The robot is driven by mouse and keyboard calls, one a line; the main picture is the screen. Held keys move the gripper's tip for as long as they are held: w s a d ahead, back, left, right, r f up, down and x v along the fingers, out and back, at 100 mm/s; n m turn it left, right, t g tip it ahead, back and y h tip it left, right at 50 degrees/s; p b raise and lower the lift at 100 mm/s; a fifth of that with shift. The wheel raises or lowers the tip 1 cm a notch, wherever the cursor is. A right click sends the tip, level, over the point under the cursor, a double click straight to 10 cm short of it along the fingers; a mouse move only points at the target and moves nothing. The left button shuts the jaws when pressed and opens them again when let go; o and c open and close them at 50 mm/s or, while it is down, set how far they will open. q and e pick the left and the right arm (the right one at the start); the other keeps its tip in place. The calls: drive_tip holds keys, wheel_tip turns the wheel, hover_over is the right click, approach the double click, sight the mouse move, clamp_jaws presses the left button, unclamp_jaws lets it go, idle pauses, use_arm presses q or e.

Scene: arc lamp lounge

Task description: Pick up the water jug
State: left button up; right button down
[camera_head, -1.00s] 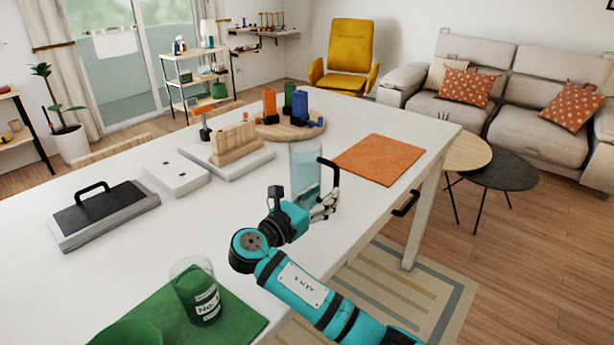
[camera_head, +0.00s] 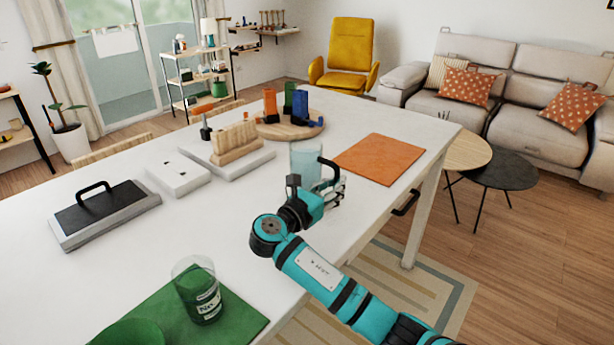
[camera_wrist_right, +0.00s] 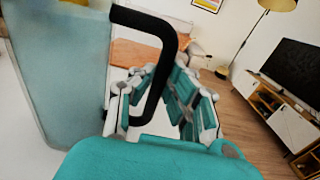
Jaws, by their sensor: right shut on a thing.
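The water jug (camera_head: 305,160) is a clear, bluish, upright vessel with a black handle (camera_head: 331,168) on its right side. It stands near the right part of the white table, left of the orange mat. My right gripper (camera_head: 334,190) is at the handle and shut on it. In the right wrist view the jug (camera_wrist_right: 62,70) fills the left side, and its black handle (camera_wrist_right: 165,50) runs down between the fingers of my gripper (camera_wrist_right: 165,105). The jug's lower part is hidden behind my gripper in the head view. My left gripper is not in view.
The white table (camera_head: 250,205) also holds an orange mat (camera_head: 380,160), a green mat (camera_head: 240,322) with a glass (camera_head: 197,290), a black-handled block (camera_head: 105,212), and a round wooden board (camera_head: 290,130) with coloured pieces. Free table lies between the jug and the glass.

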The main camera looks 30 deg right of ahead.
drive_tip(key=shift+w+r, duration=0.1)
drive_tip(key=shift+r, duration=0.05)
idle(0.3)
drive_tip(key=shift+r, duration=0.15)
